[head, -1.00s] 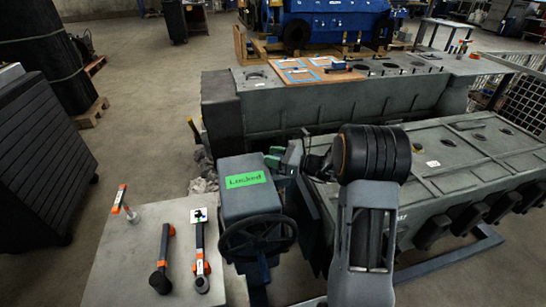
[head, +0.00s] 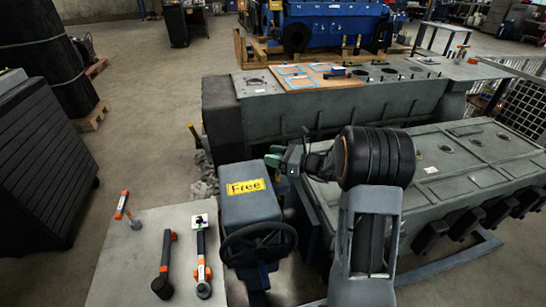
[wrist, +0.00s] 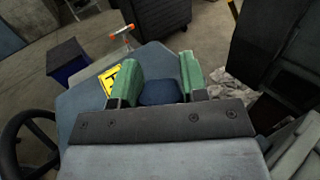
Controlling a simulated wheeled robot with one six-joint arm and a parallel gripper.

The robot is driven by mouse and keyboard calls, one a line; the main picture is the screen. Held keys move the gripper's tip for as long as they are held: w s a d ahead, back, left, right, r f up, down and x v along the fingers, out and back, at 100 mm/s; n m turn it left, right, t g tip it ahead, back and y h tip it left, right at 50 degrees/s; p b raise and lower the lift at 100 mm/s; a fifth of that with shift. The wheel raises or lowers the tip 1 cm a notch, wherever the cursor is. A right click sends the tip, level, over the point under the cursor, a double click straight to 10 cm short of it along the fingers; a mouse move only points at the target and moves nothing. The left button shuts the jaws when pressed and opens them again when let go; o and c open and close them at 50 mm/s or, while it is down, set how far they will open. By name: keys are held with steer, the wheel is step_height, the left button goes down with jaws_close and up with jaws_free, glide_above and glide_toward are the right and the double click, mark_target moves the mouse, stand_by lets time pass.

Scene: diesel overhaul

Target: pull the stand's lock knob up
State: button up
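The stand's gearbox (head: 240,208) is a blue-grey box with a black handwheel (head: 258,244) in front, left of my arm. A yellow label (head: 246,188) on its top reads "Free"; it also shows in part in the wrist view (wrist: 108,80). My gripper (head: 282,161) is at the box's far right edge. In the wrist view its two green fingers (wrist: 160,78) stand on either side of a dark blue rounded piece (wrist: 160,93), which looks like the lock knob and fills the gap between them. Its lower part is hidden behind the gripper body.
A grey table (head: 125,250) at front left carries several orange-and-black tools. The engine block (head: 450,160) on the stand lies to the right, and another long grey block (head: 330,115) lies behind. Open floor (head: 130,130) is at the left.

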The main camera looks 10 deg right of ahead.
steer(key=o, duration=0.4)
steer(key=shift+r, duration=0.2)
steer(key=shift+o, duration=0.2)
steer(key=b+v, duration=0.1)
steer(key=v, duration=1.2)
steer(key=shift+s+d+b, duration=0.25)
steer(key=shift+d+b, duration=0.05)
steer(key=shift+d, duration=0.05)
